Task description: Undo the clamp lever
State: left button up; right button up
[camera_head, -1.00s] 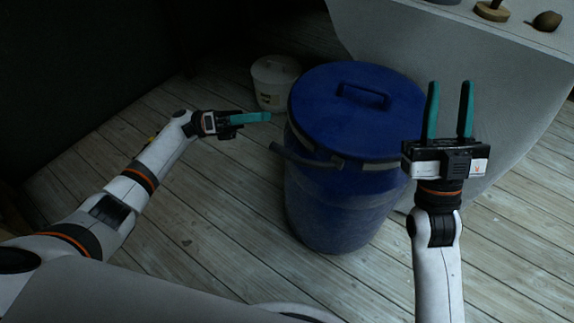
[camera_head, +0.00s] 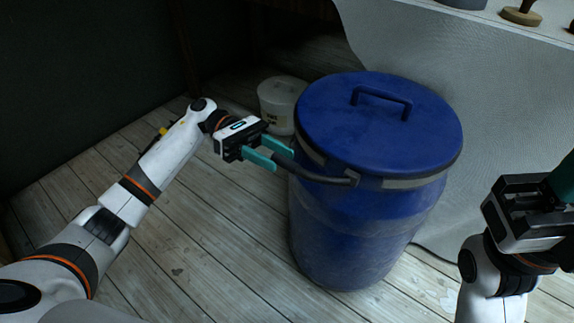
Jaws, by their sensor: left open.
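A blue drum (camera_head: 350,235) with a blue lid (camera_head: 390,125) stands on the plank floor. A grey clamp band (camera_head: 415,180) runs around the drum's rim. Its dark clamp lever (camera_head: 305,172) sticks out to the left from the front of the band. My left gripper (camera_head: 270,155) is open, with its teal fingers at the lever's free end, one on each side of it. I cannot tell whether they touch it. My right gripper (camera_head: 565,185) is at the right edge, right of the drum. Its fingers are mostly cut off by the frame.
A white bucket (camera_head: 278,103) stands behind the drum at the left. A table with a pale cloth (camera_head: 440,60) stands behind and to the right, with a few small items on top. The floor (camera_head: 190,235) left of the drum is clear.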

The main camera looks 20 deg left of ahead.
aim_at(303, 172)
pick_arm(q)
jog(key=shift+b+x, duration=0.35)
jog(key=shift+x, duration=1.45)
grip_shut()
